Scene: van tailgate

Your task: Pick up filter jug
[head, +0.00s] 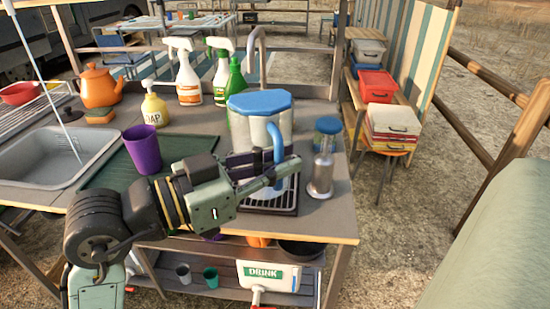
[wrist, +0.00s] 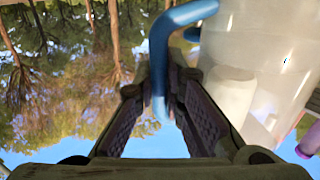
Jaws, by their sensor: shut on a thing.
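The filter jug (head: 259,124) has a clear, whitish body with a blue lid and a blue handle (head: 277,150). It stands upright at the right part of the counter, above a dark slatted drip tray (head: 268,202). My gripper (head: 285,172) reaches it from the front left and is shut on the blue handle. In the wrist view the handle (wrist: 158,65) runs down between the two dark fingers, and the jug body (wrist: 260,60) fills the upper right. Part of the jug's lower front is hidden behind my gripper. I cannot tell whether its base touches the tray.
A clear bottle (head: 321,172) and a blue-lidded jar (head: 327,132) stand close on the right. Spray bottles (head: 188,75) and a tap (head: 257,50) are behind. A purple cup (head: 142,148), soap bottle (head: 154,107) and grey basin (head: 58,158) are left. The counter's front right corner is clear.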

